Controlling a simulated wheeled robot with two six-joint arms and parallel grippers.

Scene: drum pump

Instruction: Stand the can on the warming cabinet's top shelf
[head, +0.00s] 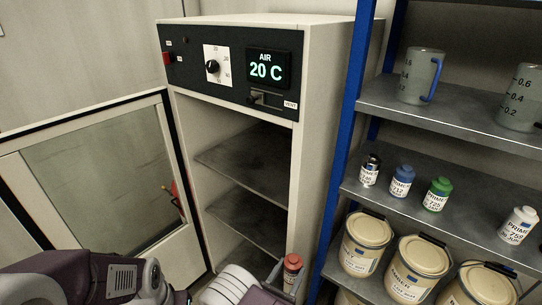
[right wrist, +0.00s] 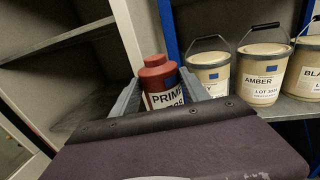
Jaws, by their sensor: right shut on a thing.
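The can, a red-brown bottle-shaped can with a white "PRIME" label (right wrist: 165,98), is upright between the fingers of my right gripper (right wrist: 168,96), which is shut on it. In the head view the can (head: 292,266) shows at the bottom centre, in front of the cabinet's lower right side and below its top shelf. The warming cabinet (head: 325,100) stands open, its display reading 20 C. Its top shelf (head: 245,158) is bare grey metal, with another bare shelf (head: 250,218) below. My left gripper is not in view.
The cabinet's glazed door (head: 100,175) is swung open to the left. A blue-posted rack (head: 352,125) stands close on the right, with jugs (head: 419,78), several small cans and several lidded pails (head: 365,243). The cabinet's right wall borders the opening.

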